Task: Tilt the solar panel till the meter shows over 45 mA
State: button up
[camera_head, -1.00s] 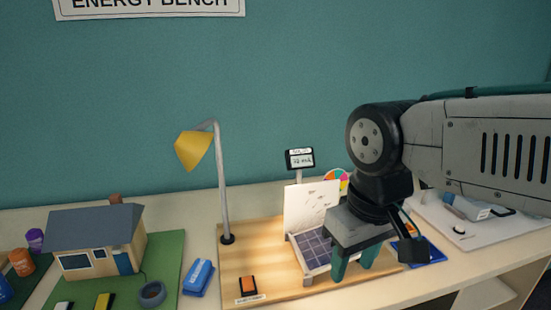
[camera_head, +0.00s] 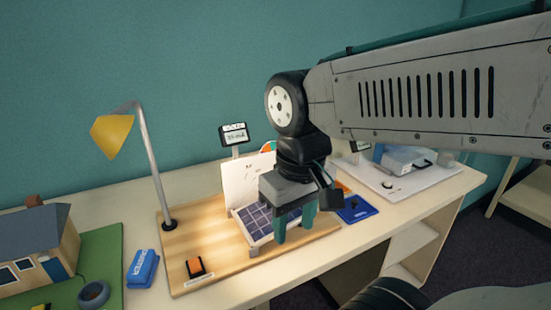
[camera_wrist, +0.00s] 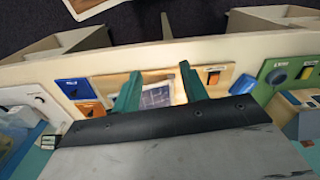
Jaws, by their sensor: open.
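The solar panel (camera_head: 258,222) is a dark blue gridded plate in a pale frame, tilted on the wooden board, with a white upright card behind it. The meter (camera_head: 234,136) stands on a post behind the card; its digits are too small to read surely. My gripper (camera_head: 294,228) points down, its green fingers apart and empty, over or just in front of the panel's right part. In the wrist view the panel (camera_wrist: 157,96) shows between the fingers of my gripper (camera_wrist: 160,82). Whether a finger touches the panel I cannot tell.
A yellow lamp (camera_head: 112,135) on a grey post leans over the board's left side. An orange switch (camera_head: 195,267) sits at the board's front left. A blue stapler-like object (camera_head: 142,268) and a model house (camera_head: 38,250) stand farther left. A blue plate (camera_head: 355,209) lies right of the panel.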

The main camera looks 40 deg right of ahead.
jog(key=w+d+m, duration=0.5)
jog(key=w+d, duration=0.1)
jog(key=d, duration=0.1)
jog(key=w+d+f+m, duration=0.1)
jog(key=w+d+m, duration=0.4)
jog(key=d, duration=0.3)
jog(key=w+d+f+m, duration=0.1)
jog(key=w+d+m, duration=0.5)
jog(key=d+m, duration=0.1)
jog(key=shift+w+d+f+g, duration=0.15)
jog(key=shift+w+f+g, duration=0.15)
jog(key=shift+g, duration=0.1)
jog(key=shift+w+d+r+m, duration=0.1)
jog(key=shift+w+r+m, duration=0.15)
jog(key=shift+m, duration=0.35)
jog(key=shift+f+m, duration=0.25)
jog(key=shift+m, duration=0.25)
notch_tip(320, 180, down, 7)
jog(key=shift+f, duration=0.2)
grip_shut()
